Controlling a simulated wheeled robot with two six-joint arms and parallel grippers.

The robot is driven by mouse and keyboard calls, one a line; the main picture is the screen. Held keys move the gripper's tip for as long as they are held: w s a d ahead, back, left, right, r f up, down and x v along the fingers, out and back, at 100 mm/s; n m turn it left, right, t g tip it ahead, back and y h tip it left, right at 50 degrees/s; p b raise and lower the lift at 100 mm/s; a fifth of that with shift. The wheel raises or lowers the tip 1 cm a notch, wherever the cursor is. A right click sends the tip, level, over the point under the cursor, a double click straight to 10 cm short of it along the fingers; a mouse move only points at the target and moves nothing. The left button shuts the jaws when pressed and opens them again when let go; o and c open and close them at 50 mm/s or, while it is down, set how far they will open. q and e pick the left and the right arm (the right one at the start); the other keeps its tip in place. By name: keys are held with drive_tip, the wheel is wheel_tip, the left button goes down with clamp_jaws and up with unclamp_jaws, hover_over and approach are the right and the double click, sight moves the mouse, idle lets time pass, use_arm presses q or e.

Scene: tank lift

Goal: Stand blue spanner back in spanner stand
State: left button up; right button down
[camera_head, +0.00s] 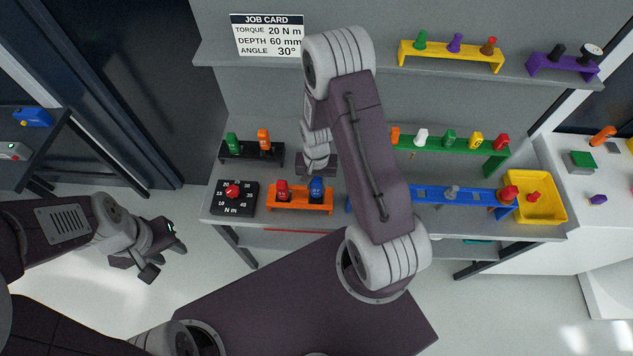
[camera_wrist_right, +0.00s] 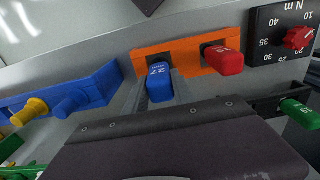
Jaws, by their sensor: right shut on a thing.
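The blue spanner (camera_head: 317,189), its handle marked with white figures, is upright at the right end of the orange stand (camera_head: 290,208). In the right wrist view the blue spanner (camera_wrist_right: 160,80) shows in front of the orange stand (camera_wrist_right: 192,48); whether it is fully seated I cannot tell. My right gripper (camera_head: 315,178) is shut on the blue spanner, its fingertips partly hidden. A red-handled spanner (camera_head: 283,190) stands in the left slot and also shows in the right wrist view (camera_wrist_right: 224,60). My left gripper (camera_head: 162,252) is open and empty, left of the bench.
A black torque dial (camera_head: 248,208) sits left of the orange stand. A black rack (camera_head: 238,155) is behind it. A blue rack (camera_head: 430,194) and yellow tray (camera_head: 547,208) are to the right. My right arm hides the bench middle.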

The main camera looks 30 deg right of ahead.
drive_tip(key=shift+f, duration=0.35)
drive_tip(key=c, duration=1)
unclamp_jaws()
drive_tip(key=shift+r, duration=0.1)
drive_tip(key=shift+o, duration=0.2)
drive_tip(key=shift+r, duration=0.1)
wheel_tip(320, 180, up, 9)
drive_tip(key=p, duration=0.7)
drive_tip(key=shift+p, duration=0.3)
